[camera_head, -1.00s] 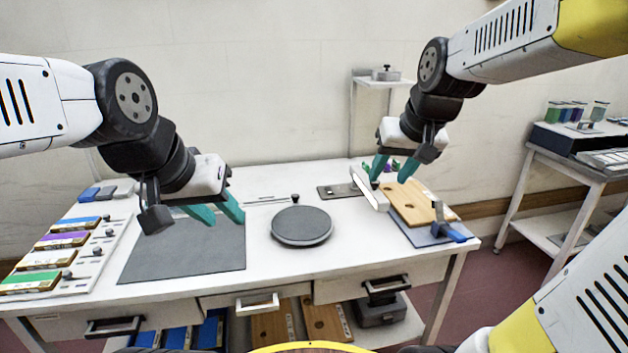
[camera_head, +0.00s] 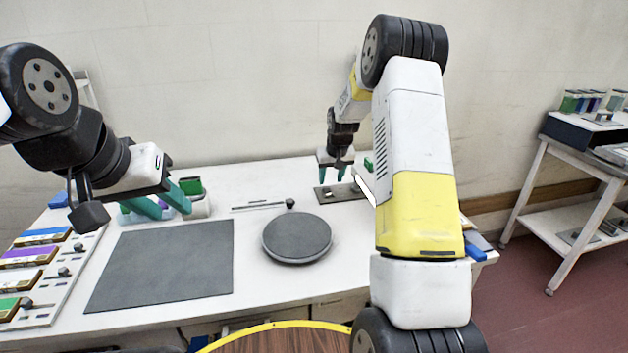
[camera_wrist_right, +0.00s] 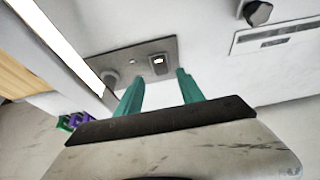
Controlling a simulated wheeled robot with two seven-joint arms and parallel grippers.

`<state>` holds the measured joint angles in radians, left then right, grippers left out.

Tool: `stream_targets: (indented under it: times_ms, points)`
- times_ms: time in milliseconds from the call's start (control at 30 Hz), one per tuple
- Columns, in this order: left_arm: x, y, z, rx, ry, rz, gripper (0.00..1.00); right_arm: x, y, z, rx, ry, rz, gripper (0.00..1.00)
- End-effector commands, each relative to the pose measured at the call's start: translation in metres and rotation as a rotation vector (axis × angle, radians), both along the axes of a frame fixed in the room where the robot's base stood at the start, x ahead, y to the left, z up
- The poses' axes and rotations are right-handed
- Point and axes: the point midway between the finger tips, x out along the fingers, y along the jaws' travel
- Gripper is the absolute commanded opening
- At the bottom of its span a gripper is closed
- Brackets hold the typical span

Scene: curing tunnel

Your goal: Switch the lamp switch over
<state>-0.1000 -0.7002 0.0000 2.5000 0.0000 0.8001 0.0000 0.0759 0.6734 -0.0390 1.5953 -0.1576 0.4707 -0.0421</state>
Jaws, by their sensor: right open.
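The lamp switch is a small dark rocker with a light patch (camera_wrist_right: 158,64) on a grey plate (camera_wrist_right: 120,60) in the right wrist view. In the head view the plate (camera_head: 322,196) lies at the back of the table, partly hidden. My right gripper (camera_head: 334,176) points down over it. Its open fingers (camera_wrist_right: 160,77) stand apart with nothing between them, the rocker showing just beyond their tips. The white bright lamp bar (camera_wrist_right: 62,42) is beside the plate. My left gripper (camera_head: 174,211) is open and empty above the table's left back.
A round grey disc (camera_head: 297,238) and a dark mat (camera_head: 165,262) lie on the table. A slotted strip with a dark knob (camera_head: 290,204) is left of the plate. My right arm hides the table's right part. Green-topped containers (camera_head: 192,187) stand behind my left gripper.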

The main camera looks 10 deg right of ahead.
Motion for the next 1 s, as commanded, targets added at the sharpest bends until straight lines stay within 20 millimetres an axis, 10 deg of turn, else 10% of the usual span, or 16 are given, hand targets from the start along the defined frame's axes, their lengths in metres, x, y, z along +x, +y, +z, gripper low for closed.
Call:
stream_targets:
  times_ms: [333, 733, 1000]
  points:
    - [0.000, 0.000, 0.000, 0.000, 0.000, 0.000, 0.36, 0.020, 0.001, -0.050, 0.001, 0.002, -0.001, 0.45]
    - [0.000, 0.000, 0.000, 0.000, 0.000, 0.000, 0.36, 0.024, 0.001, -0.058, 0.000, -0.001, -0.001, 0.45]
    - [0.000, 0.000, 0.000, 0.000, 0.000, 0.000, 0.36, 0.024, 0.001, -0.058, 0.000, 0.000, -0.001, 0.00]
